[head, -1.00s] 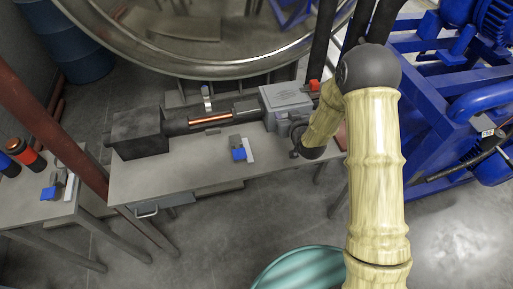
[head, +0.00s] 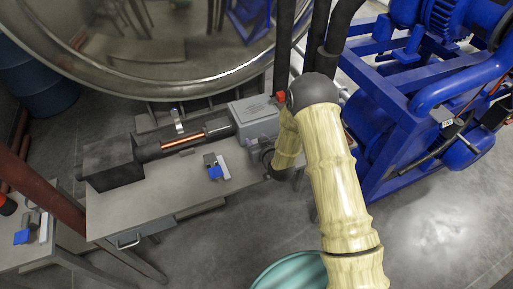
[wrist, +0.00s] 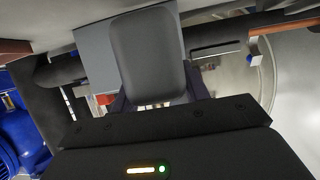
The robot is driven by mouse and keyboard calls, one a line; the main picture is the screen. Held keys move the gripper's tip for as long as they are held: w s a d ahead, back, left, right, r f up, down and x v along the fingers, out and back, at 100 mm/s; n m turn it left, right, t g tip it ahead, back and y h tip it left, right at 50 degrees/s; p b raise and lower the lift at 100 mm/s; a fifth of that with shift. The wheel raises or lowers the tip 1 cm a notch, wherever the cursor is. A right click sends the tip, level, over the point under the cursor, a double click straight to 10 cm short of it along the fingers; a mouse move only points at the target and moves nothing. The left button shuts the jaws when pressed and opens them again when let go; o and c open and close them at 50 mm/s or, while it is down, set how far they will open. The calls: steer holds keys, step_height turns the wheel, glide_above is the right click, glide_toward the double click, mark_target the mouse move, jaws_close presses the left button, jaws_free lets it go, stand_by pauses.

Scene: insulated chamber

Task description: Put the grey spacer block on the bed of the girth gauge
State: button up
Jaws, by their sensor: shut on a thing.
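My gripper (wrist: 155,92) is shut on a dark grey block with rounded corners (wrist: 148,50), which looks like the grey spacer block. In the head view my bamboo-like arm reaches down at the right end of the bench, and the held block cannot be made out there. A similar one (head: 30,230) is on the left table. I cannot tell whether either is the girth gauge.
The bench (head: 165,203) carries a dark machine with a copper rod (head: 183,142) and a grey box (head: 254,117). A large metal ring (head: 130,88) is behind. Blue pump framework (head: 385,130) stands right. A teal drum (head: 292,272) is at the front.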

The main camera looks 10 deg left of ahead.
steer(key=shift+f+p, duration=0.6)
steer(key=shift+f, duration=1.45)
steer(key=shift+f, duration=0.15)
steer(key=o, duration=1.1)
steer(key=shift+s, duration=0.1)
steer(key=b+v, duration=0.3)
steer(key=v, duration=0.9)
